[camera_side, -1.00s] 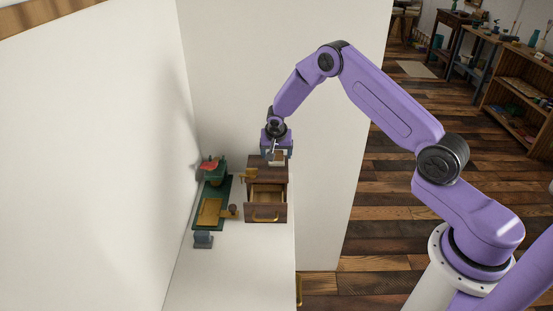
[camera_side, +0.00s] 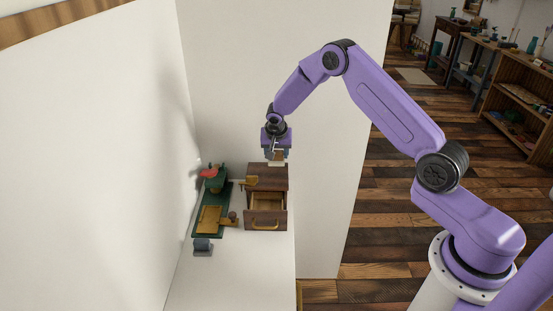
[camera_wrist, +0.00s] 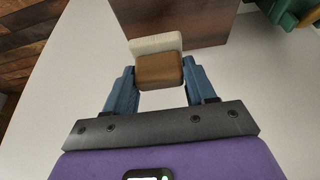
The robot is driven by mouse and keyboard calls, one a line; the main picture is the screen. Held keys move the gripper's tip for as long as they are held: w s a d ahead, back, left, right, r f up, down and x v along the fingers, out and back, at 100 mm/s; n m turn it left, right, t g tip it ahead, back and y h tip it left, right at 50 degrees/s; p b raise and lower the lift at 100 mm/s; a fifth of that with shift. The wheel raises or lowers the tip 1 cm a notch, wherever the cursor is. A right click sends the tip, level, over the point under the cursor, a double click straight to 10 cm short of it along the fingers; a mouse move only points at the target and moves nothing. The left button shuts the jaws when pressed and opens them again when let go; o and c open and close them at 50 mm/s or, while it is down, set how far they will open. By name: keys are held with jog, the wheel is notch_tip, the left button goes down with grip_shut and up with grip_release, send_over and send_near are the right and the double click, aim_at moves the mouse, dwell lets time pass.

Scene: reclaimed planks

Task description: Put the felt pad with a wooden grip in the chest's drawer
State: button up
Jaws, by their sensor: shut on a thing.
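My gripper (camera_wrist: 162,82) is shut on the felt pad's brown wooden grip (camera_wrist: 160,72). The pale felt (camera_wrist: 156,43) shows just past the grip in the wrist view. In the side view my gripper (camera_side: 277,155) holds the pad (camera_side: 278,161) above the back edge of the dark wooden chest (camera_side: 267,176). The chest's drawer (camera_side: 265,221) is pulled open toward the camera, and the visible part of its inside looks empty. In the wrist view a corner of the chest (camera_wrist: 190,25) lies beyond the pad.
Left of the chest is a green base (camera_side: 203,229) with a yellowish plate (camera_side: 210,218) and a green-and-red item (camera_side: 213,178). A small grey-blue block (camera_side: 203,247) stands in front of it. The white counter (camera_side: 235,275) is clear in front; walls stand at left and behind.

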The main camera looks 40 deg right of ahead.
jog(key=s+a+r, duration=0.2)
jog(key=s+r, duration=0.8)
jog(key=s, duration=0.3)
send_near(266, 207)
jog(key=shift+s+a+f, duration=0.1)
jog(key=shift+s+f, duration=0.05)
jog(key=shift+f, duration=0.55)
jog(key=shift+s+a+f, duration=0.1)
jog(key=shift+s+f, duration=0.1)
jog(key=shift+f, duration=0.5)
jog(key=shift+s+a+f, duration=0.1)
jog(key=shift+s+f, duration=0.05)
jog(key=shift+f, duration=0.55)
jog(key=shift+f, duration=0.2)
jog(key=o, duration=1.2)
jog(key=shift+c, duration=0.2)
jog(key=shift+r, duration=0.15)
